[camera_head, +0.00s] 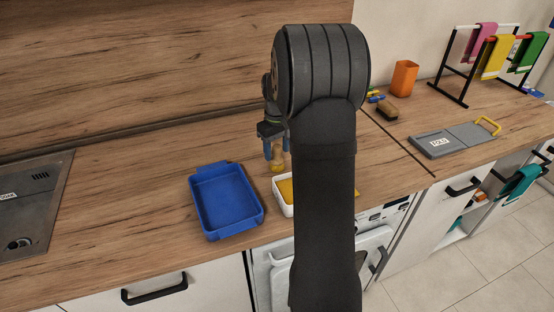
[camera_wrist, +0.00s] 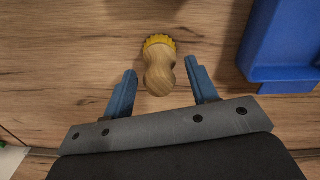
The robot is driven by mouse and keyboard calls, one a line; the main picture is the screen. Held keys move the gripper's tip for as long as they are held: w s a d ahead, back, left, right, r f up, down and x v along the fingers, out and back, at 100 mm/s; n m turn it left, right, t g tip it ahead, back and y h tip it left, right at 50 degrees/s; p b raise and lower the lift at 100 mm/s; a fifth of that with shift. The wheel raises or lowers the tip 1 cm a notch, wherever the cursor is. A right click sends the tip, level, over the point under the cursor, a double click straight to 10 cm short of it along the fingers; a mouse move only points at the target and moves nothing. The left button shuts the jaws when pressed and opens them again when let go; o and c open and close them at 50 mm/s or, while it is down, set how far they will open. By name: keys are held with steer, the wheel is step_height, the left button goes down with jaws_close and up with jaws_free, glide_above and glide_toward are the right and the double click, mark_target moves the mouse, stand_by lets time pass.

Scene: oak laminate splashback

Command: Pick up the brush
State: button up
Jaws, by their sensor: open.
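The brush (camera_wrist: 158,68) has a rounded wooden handle and a yellow bristle end. In the wrist view it lies or stands on the wooden counter, with its handle end between the tips of my gripper (camera_wrist: 160,82). The blue fingers are apart, with a gap on each side of the brush, and do not appear to touch it. In the head view my gripper (camera_head: 276,149) points down at the counter, and the brush (camera_head: 277,167) shows just below and beside the fingers. My arm hides part of the area to the right.
A blue tray (camera_head: 258,216) stands left of the brush. A white container with a yellow inside (camera_head: 285,189) sits close in front, partly behind my arm. An orange cup (camera_head: 404,77), a brown brush-like block (camera_head: 387,111) and a grey board (camera_head: 452,140) are further right.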

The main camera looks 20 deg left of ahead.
steer(key=shift+f, duration=0.8)
steer(key=c, duration=1)
steer(key=shift+c, duration=0.2)
steer(key=shift+r, duration=0.1)
steer(key=shift+r, duration=0.55)
step_height(320, 180, up, 3)
steer(key=shift+f, duration=0.15)
steer(key=d+r, duration=0.7)
steer(key=d, duration=0.4)
steer(key=shift+d, duration=0.35)
